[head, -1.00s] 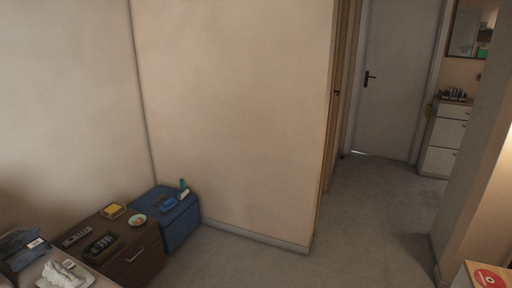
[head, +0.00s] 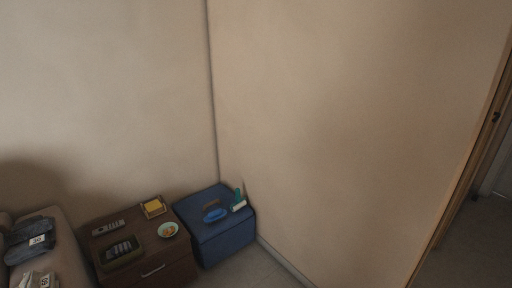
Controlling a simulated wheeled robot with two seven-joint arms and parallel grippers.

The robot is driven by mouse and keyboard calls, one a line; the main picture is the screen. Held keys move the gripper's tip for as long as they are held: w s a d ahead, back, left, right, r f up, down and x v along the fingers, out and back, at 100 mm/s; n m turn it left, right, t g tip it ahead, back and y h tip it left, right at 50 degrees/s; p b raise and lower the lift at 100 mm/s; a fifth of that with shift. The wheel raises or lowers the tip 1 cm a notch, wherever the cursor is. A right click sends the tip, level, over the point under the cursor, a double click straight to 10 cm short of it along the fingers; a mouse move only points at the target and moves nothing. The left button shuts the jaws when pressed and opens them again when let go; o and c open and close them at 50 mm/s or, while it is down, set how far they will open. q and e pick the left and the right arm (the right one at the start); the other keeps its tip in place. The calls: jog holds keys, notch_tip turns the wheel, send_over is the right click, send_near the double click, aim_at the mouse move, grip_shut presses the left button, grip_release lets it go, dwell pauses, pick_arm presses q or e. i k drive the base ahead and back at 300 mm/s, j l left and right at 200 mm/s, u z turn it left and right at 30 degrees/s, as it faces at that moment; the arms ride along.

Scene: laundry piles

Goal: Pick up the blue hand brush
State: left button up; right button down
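The blue hand brush (head: 215,215) lies on top of a blue storage box (head: 226,243) in the corner by the wall, in the lower middle of the head view. A small brown object (head: 211,203) lies just behind it. A green and white lint-roller-like item (head: 239,201) is to its right on the same box. Neither of my grippers shows in the head view.
A dark brown nightstand (head: 150,268) stands left of the box, with a remote (head: 109,227), a dark tray (head: 121,251), a yellow item (head: 153,206) and a small bowl (head: 168,230). Folded jeans (head: 30,240) lie at far left. A little floor (head: 262,268) shows right of the box.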

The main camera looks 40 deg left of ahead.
aim_at(213, 217)
jog(key=i+j+u, duration=0.1)
jog(key=i+j, duration=0.15)
jog(key=i, duration=0.15)
jog(key=i+j+u, duration=0.15)
jog(key=i, duration=0.2)
jog(key=i+j+u, duration=0.1)
jog(key=i, duration=0.3)
jog(key=j, duration=0.05)
